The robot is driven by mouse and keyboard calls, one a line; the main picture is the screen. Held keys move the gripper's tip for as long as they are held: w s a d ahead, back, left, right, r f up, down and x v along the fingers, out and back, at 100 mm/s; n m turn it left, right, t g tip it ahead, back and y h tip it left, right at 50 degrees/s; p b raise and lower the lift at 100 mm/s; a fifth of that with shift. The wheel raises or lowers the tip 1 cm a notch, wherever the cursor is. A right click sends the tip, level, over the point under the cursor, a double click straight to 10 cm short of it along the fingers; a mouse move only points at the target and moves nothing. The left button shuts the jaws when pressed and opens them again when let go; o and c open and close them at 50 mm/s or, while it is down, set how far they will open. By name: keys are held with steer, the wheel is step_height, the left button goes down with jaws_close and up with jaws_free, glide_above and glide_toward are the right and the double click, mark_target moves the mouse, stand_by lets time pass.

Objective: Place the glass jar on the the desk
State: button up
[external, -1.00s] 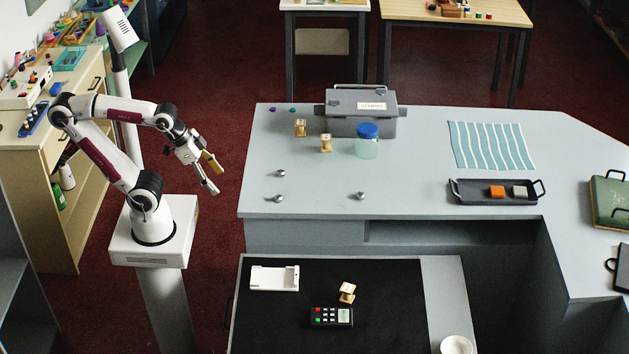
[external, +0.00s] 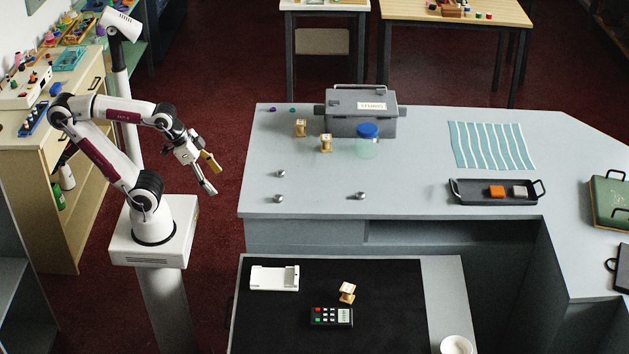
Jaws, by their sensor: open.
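The glass jar (external: 367,148) is clear and greenish with a blue lid. It stands upright on the grey counter (external: 420,160), in front of the right part of a grey metal case. A lower desk (external: 390,285) with a black top is in front of the counter. My gripper (external: 209,177) is open and empty. It hangs over the floor to the left of the counter, well apart from the jar.
The grey case (external: 345,122) stands behind the jar. Two small gold-and-white blocks (external: 326,143) are left of it. Several small metal knobs (external: 361,196) lie nearer the front. A black tray (external: 470,195) and a striped cloth (external: 490,146) are right. A white holder (external: 275,278) and a remote (external: 331,316) are on the desk.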

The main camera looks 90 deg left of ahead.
steer(key=w+a+r+n+t, duration=0.1)
steer(key=w+a+r+t, duration=0.1)
steer(key=w, duration=0.7)
steer(key=w+a+r+t, duration=0.1)
steer(key=w+a+r, duration=0.1)
steer(key=w, duration=0.8)
steer(key=n+t+y, duration=0.4)
steer(key=t+y, duration=0.1)
steer(key=y, duration=0.1)
glide_above(360, 134)
steer(key=s+d, duration=0.6)
steer(key=d, duration=0.7)
step_height(360, 134, down, 4)
steer(key=a+f+y, duration=0.1)
steer(key=a, duration=0.2)
steer(key=w+a+f+n+y, duration=0.1)
steer(key=a+f, duration=0.1)
steer(key=a, duration=0.1)
steer(key=w+a+f+n+y, duration=0.1)
steer(key=a+f+y, duration=0.1)
steer(key=a, duration=0.2)
steer(key=shift+w+f+t, duration=0.25)
steer(key=shift+t, duration=0.15)
steer(key=shift+a+f+y, duration=0.25)
steer(key=shift+a+y, duration=0.05)
steer(key=shift+a, duration=0.05)
steer(key=shift+x, duration=1.25)
